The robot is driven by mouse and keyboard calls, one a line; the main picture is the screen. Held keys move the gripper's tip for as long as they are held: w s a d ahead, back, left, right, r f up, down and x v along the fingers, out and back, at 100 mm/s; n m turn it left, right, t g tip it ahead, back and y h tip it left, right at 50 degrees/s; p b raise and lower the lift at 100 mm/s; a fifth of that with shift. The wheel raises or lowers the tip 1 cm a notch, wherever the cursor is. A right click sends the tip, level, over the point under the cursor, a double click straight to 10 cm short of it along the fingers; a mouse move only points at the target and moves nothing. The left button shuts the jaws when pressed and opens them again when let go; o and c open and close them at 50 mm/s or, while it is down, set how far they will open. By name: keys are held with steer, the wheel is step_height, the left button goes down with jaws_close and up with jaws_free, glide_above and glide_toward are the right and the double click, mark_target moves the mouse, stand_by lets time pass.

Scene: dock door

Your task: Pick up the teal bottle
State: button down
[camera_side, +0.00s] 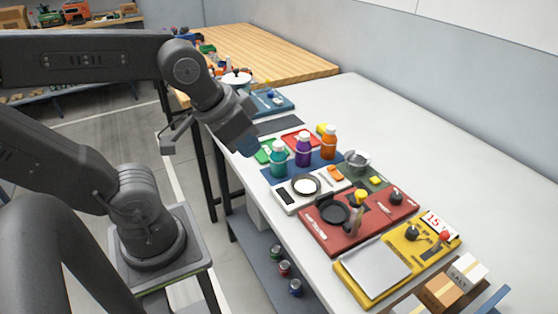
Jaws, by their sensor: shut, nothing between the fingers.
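The teal bottle (279,160) stands upright on a dark blue mat (268,173), with a white cap. It is the leftmost of three bottles in a row, with a purple bottle (303,150) and an orange bottle (328,143) to its right. My gripper (248,148) is above and to the left of the teal bottle in the picture, angled downward and apart from it. Its fingers are small and dark here; it is shut and empty. Nothing hides the teal bottle's front.
A white scale (288,201), a red board with a pan (325,236) and a yellow board (350,283) lie in front. A metal bowl (357,161) stands right.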

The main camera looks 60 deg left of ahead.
steer(key=c, duration=1.9)
jaws_free()
steer(key=o, duration=1.5)
steer(key=n+g+y, duration=0.3)
steer(key=n+y, duration=0.1)
steer(key=n, duration=0.7)
glide_toward(278, 143)
steer(key=shift+n, duration=0.3)
steer(key=x, duration=0.7)
steer(key=shift+w+d+r, duration=0.1)
steer(key=shift+w+d, duration=0.05)
steer(key=shift+w, duration=0.1)
steer(key=shift+s+x, duration=0.15)
steer(key=shift+x, duration=1.2)
steer(key=shift+s+x, duration=0.1)
steer(key=shift+x, duration=1.2)
